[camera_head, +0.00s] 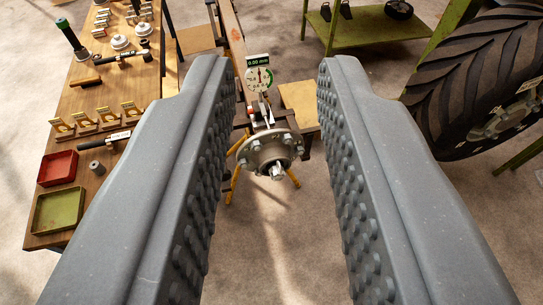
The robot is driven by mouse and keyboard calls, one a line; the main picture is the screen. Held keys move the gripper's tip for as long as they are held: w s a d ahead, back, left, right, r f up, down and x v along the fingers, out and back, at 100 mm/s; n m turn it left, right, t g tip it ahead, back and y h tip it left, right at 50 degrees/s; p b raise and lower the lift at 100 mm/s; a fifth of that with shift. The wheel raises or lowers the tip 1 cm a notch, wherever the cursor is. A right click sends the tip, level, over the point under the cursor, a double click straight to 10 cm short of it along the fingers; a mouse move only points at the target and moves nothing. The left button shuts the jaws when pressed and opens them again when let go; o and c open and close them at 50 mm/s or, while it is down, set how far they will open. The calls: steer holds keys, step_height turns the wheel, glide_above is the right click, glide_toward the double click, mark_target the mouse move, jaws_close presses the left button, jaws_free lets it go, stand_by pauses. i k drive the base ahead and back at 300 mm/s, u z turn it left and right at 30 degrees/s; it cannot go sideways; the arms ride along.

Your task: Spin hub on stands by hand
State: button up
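The hub (270,150) is a round metal flange with several studs and a nut at its centre. It sits at the near end of a long axle beam (232,38) that runs away from me. Yellow stand legs (234,184) show beneath it. A dial gauge reading 0.00 mm (259,75) stands just above and behind the hub. My gripper (279,75) is open, with its two grey studded fingers on either side of the view. The hub shows in the gap between them, apart from both and seemingly beyond them.
A wooden bench (88,175) at left holds a red tray (57,168), a green tray (58,210), and several tools and small parts. A large tyre (480,75) stands at right. A green shelf (372,28) is at the back. Floor below the hub looks clear.

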mark_target(273, 149)
steer(key=u, duration=0.25)
steer(key=i, duration=1.1)
steer(key=z, duration=0.35)
